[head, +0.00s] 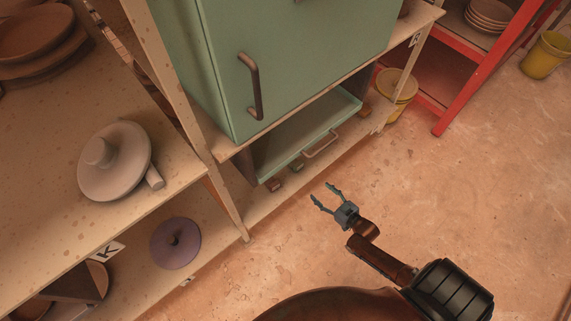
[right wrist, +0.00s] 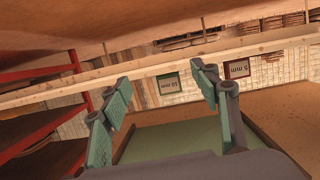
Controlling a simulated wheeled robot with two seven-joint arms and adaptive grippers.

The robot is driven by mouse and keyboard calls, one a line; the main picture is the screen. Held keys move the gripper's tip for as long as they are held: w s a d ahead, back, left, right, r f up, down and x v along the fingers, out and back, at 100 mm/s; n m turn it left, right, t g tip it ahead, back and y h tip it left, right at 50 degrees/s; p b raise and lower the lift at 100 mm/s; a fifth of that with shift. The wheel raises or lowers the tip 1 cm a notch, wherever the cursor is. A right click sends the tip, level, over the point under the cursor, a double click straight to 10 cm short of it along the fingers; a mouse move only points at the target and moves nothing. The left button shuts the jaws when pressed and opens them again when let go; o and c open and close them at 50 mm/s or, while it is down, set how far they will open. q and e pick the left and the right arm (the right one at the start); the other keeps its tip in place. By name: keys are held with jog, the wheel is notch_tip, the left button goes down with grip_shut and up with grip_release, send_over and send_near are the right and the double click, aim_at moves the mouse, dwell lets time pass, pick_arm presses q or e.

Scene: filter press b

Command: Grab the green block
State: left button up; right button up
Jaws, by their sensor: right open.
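I cannot make out the block there. My left gripper is not in view.
A shelf post (head: 228,195) stands left. A red rack (head: 482,75) is at right. The floor in front is clear.

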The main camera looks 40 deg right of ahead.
aim_at(300, 166)
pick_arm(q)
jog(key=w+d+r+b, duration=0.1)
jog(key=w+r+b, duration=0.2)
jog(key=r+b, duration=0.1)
pick_arm(e)
jog(key=w+r+t, duration=0.1)
jog(key=w, duration=0.2)
jog(key=w+r+t, duration=0.1)
jog(key=w+r, duration=0.1)
jog(key=w+r+t, duration=0.1)
jog(key=w, duration=0.2)
jog(key=shift+w+a+r+y, duration=0.2)
jog(key=shift+w+r+y, duration=0.05)
jog(key=shift+w+y, duration=0.15)
jog(key=shift+w+b, duration=0.35)
jog(key=shift+b, duration=0.1)
jog(key=w, duration=0.1)
jog(key=w+b, duration=0.1)
jog(key=w+f+b, duration=0.1)
jog(key=shift+w+a, duration=0.2)
jog(key=shift+a, duration=0.05)
jog(key=shift+w+r+b, duration=0.2)
jog(key=shift+w+b, duration=0.2)
jog(key=shift+w, duration=0.3)
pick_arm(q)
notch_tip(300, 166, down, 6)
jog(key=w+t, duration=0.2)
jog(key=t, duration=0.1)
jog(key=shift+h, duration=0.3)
